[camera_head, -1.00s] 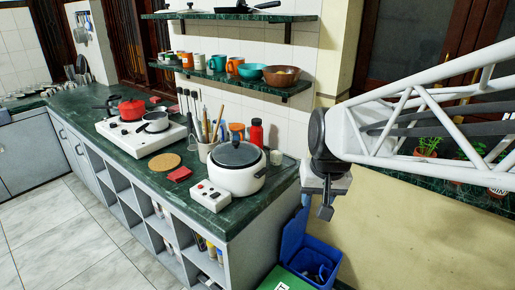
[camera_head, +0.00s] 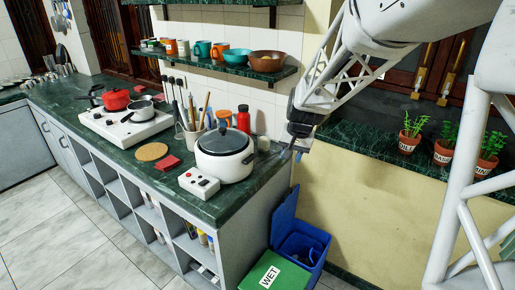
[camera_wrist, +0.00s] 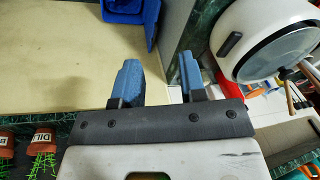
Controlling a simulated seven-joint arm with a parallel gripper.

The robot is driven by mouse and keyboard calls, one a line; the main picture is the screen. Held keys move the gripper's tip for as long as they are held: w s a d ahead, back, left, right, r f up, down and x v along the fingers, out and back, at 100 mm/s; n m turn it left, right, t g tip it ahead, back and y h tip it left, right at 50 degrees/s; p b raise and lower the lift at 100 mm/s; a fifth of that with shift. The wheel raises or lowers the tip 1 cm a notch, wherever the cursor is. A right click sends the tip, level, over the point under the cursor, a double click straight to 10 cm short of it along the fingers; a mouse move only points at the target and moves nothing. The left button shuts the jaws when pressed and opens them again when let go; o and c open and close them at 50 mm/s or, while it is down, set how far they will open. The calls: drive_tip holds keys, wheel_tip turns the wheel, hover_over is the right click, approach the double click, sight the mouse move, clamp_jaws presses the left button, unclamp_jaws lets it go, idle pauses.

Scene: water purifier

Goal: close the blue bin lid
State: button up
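The blue bin (camera_head: 313,250) stands on the floor by the counter's right end, and its lid (camera_head: 285,217) is up, standing steeply along the bin's left side. The bin's dark inside shows. In the wrist view the bin (camera_wrist: 122,17) and lid (camera_wrist: 153,22) appear at the top, partly cut off. My gripper (camera_head: 291,152) is above the bin, near the counter's right corner, and touches neither bin nor lid. The wrist view shows its two blue fingers (camera_wrist: 158,73) apart with nothing between them.
A green bin lid marked WET (camera_head: 275,274) is in front of the blue bin. A white cooker (camera_head: 224,160) and a red bottle (camera_head: 243,118) stand on the green counter (camera_head: 235,204) close to my gripper. Potted plants (camera_head: 443,150) stand on the ledge at right.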

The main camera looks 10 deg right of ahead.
drive_tip(key=w+d+f+m, duration=0.1)
drive_tip(key=w+d+f, duration=0.2)
drive_tip(key=w+f, duration=0.4)
drive_tip(key=w+d+f+m, duration=0.1)
drive_tip(key=w+d+f, duration=0.1)
drive_tip(key=w+f, duration=0.5)
drive_tip(key=m, duration=0.3)
approach(289, 191)
drive_tip(key=shift+w+d+f+y, duration=0.2)
drive_tip(key=shift+d+f+y, duration=0.05)
drive_tip(key=shift+f+y, duration=0.1)
drive_tip(key=shift+f, duration=0.1)
drive_tip(key=shift+x, duration=3.75)
drive_tip(key=shift+c, duration=0.3)
clamp_jaws()
